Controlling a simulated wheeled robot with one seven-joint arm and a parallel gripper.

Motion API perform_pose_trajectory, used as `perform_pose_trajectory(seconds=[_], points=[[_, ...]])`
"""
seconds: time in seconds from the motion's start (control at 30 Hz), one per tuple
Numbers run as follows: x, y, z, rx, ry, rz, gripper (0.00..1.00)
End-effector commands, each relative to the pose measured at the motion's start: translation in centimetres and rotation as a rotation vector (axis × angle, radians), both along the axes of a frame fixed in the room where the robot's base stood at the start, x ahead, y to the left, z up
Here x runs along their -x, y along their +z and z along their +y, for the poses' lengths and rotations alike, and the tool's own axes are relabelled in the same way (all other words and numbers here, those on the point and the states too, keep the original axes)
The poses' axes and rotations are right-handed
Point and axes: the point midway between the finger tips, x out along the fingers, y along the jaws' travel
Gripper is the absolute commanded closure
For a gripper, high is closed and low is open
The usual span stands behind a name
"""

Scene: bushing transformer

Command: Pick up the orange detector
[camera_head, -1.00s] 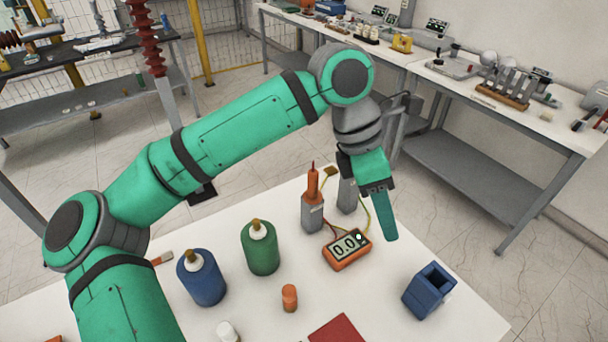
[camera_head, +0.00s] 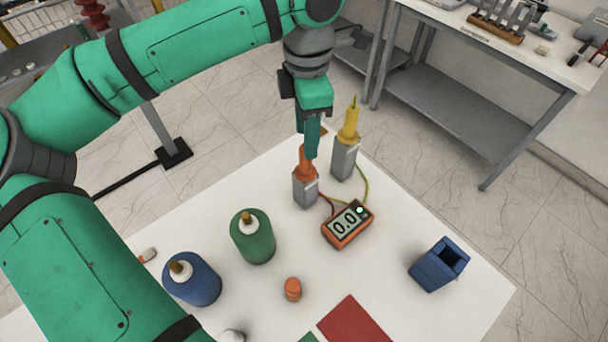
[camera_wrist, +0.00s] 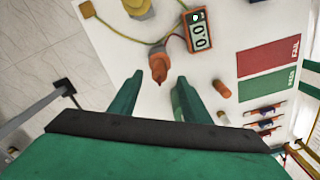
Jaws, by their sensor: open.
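The orange detector (camera_head: 306,162) is a probe standing upright in a grey holder (camera_head: 305,190) on the white table, with a wire running to the orange meter (camera_head: 347,226). In the wrist view the orange detector (camera_wrist: 158,66) points towards me, just beyond the fingertips and between their lines. My gripper (camera_head: 309,145) is open and empty, pointing down at the detector, and its fingers partly cover the detector's top in the head view. The two fingers also show in the wrist view (camera_wrist: 156,92). I cannot tell whether a finger touches the detector.
A yellow detector (camera_head: 349,124) stands in a second grey holder (camera_head: 344,160) close on the right. A green bottle (camera_head: 253,240), a blue bottle (camera_head: 192,280), an orange cap-like piece (camera_head: 292,289), a blue box (camera_head: 438,266) and a red mat (camera_head: 356,322) occupy the nearer table.

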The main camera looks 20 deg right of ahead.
Motion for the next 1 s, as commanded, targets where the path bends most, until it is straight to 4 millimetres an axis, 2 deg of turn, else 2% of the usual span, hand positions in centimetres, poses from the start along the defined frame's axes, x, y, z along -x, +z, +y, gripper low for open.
perform_pose_trajectory(seconds=[0.17, 0.43, 0.77, 0.83, 0.97, 1.0], points=[[0.0, -1.5, 0.0, 0.003, -0.002, 0.001, 0.57], [-0.1, -5.0, 0.3, 0.001, 0.001, 0.001, 0.57], [-0.2, -5.8, 0.3, 0.001, 0.001, -0.001, 0.57], [-0.2, -5.8, 0.3, 0.002, 0.001, -0.001, 0.69], [-0.2, -5.8, 0.3, 0.002, 0.001, -0.001, 1.00], [-0.2, -5.8, 0.3, 0.001, 0.001, -0.001, 1.00]])
